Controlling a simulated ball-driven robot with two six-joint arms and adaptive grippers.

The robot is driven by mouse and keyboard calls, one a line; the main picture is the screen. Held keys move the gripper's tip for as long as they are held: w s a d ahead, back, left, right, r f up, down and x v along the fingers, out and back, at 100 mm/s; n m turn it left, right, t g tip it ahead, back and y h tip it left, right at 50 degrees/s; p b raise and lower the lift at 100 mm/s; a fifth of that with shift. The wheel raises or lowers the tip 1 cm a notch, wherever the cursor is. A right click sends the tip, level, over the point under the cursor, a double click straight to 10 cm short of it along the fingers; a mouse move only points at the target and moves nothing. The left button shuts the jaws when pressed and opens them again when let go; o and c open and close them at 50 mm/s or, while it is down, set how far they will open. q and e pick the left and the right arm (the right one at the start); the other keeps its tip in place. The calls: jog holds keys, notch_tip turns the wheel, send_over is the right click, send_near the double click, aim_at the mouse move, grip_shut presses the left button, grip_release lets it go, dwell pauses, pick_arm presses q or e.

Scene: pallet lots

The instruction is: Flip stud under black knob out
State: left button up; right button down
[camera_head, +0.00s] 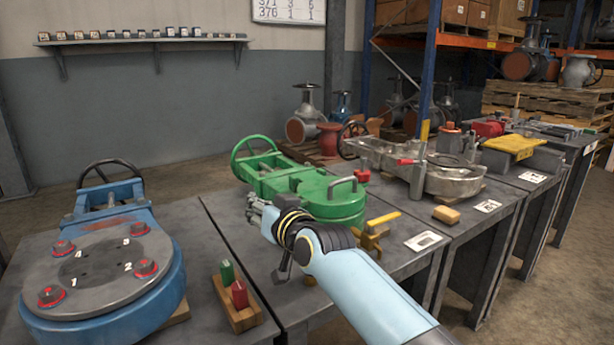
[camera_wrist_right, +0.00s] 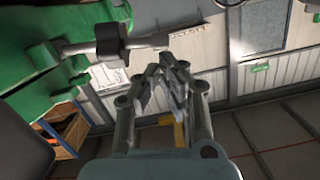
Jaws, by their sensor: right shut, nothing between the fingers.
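The green valve (camera_head: 318,190) lies on the second table in the head view. In the wrist view a grey stud (camera_wrist_right: 76,47) runs from a green lug of the valve, with a black knob (camera_wrist_right: 112,42) around it. The stud's free end points right in that picture. My right gripper (camera_head: 257,207) is shut and empty at the valve's near left side. In the wrist view its fingertips (camera_wrist_right: 172,62) are close to the stud's free end; I cannot tell whether they touch. In the head view my gripper and wrist hide the stud. My left gripper is out of view.
A blue valve with a grey cover (camera_head: 98,270) stands on the left table. A wooden holder (camera_head: 243,317) with green and red blocks is nearby. A yellow T-shaped tool (camera_head: 384,219) is just behind my right forearm.

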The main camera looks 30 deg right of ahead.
jog(key=shift+a+f, duration=0.15)
jog(key=shift+f, duration=0.15)
dwell(0.5)
jog(key=s+r, duration=0.1)
jog(key=s, duration=1.1)
jog(key=shift+d+r, duration=0.3)
jog(key=shift+d, duration=0.1)
jog(key=shift+w, duration=0.1)
